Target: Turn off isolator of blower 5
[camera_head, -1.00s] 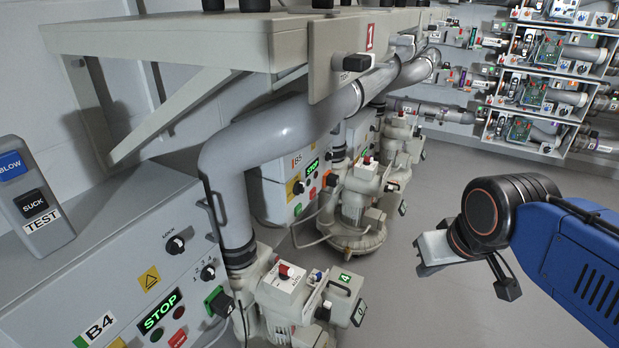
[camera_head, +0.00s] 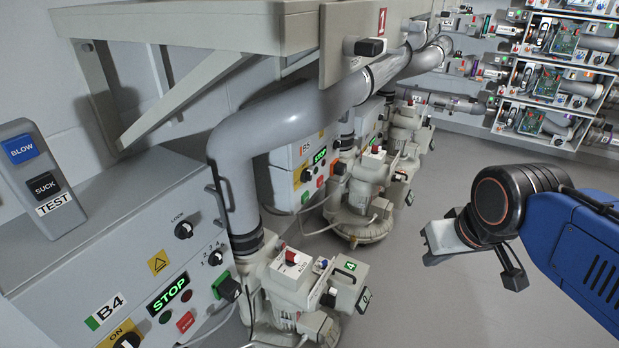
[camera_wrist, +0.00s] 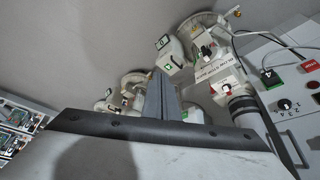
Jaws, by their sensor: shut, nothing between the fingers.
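The blower 5 control box, labelled B5 (camera_head: 305,149), stands under the shelf behind the large grey pipe. Its isolator (camera_head: 304,175), a black knob on a yellow plate, is small in the head view; its exact setting cannot be told. A green STOP display (camera_head: 320,156) is lit beside it. The blower (camera_head: 357,205) stands on the floor right of the box. My gripper (camera_head: 443,243) is in the air at the right, well apart from the box. In the wrist view my gripper (camera_wrist: 165,90) is shut and empty, with blowers beyond it.
The nearer B4 box (camera_head: 108,308) and its blower (camera_head: 293,280) stand at front left. A grey pipe (camera_head: 285,118) and the shelf edge (camera_head: 200,40) overhang the B5 box. Open floor (camera_head: 400,300) lies between the blowers and my arm. Racks (camera_head: 555,90) stand at the back right.

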